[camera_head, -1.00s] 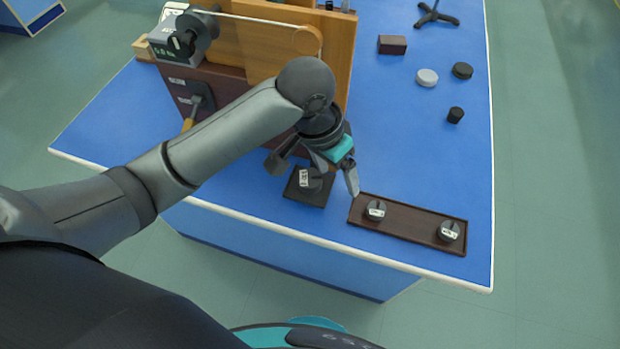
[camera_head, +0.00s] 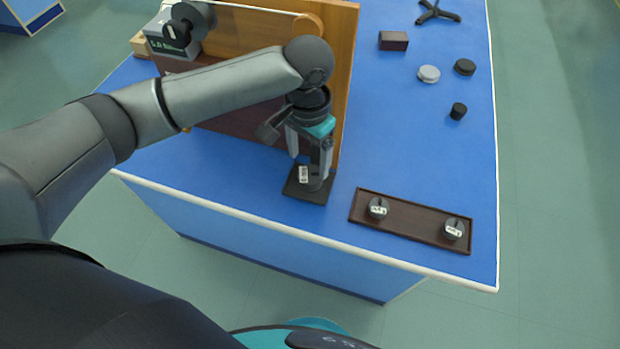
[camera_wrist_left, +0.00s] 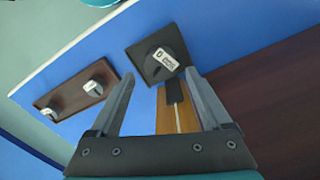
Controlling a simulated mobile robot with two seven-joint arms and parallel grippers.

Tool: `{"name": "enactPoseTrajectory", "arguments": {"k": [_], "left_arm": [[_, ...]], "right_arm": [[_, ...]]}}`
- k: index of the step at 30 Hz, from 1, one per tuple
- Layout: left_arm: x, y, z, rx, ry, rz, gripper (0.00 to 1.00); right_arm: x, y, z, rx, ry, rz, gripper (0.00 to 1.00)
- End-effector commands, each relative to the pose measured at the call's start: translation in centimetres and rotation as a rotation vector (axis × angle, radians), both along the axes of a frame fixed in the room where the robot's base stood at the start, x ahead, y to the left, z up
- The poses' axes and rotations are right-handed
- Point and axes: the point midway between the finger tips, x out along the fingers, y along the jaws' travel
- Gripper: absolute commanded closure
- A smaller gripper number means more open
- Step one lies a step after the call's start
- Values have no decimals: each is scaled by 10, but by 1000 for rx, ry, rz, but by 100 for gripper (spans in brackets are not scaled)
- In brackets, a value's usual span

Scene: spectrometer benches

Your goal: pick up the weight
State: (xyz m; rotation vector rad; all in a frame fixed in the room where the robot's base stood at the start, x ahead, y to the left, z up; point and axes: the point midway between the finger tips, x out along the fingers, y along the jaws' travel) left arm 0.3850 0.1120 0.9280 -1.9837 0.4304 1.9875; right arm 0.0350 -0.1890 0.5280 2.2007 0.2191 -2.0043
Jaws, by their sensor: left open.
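A dark weight with a white label (camera_head: 304,174) sits on a black square base (camera_head: 295,190) near the front edge of the blue bench. The weight also shows in the left wrist view (camera_wrist_left: 160,62), just beyond my fingertips. My left gripper (camera_head: 309,170) is open, pointing down over the weight and partly hiding it. In the left wrist view its fingers (camera_wrist_left: 159,76) are spread with nothing held between them. Two more labelled weights stand in a brown tray: one at its left (camera_head: 377,207) and one at its right (camera_head: 454,228). My right gripper is out of view.
The brown tray (camera_head: 415,223) lies right of the base. A wooden upright board (camera_head: 345,60) and a dark red panel (camera_head: 240,125) stand close behind my gripper. A grey disc (camera_head: 429,74), black discs and a brown block (camera_head: 393,40) lie farther back. The bench's right middle is clear.

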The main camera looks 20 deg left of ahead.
Motion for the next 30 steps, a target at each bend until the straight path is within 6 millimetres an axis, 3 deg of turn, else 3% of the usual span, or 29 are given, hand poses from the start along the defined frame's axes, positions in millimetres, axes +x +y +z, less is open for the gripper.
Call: {"name": "enactPoseTrajectory", "arguments": {"k": [8,15,25,30], "left_arm": [[2,0,-23,1,0,0,18],[5,-2,-58,0,0,-2,18],[5,-1,-64,0,-2,-2,18],[5,-1,-64,0,-2,-2,36]], "right_arm": [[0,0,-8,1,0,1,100],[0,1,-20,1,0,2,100],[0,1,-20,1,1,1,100],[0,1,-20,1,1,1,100]]}}
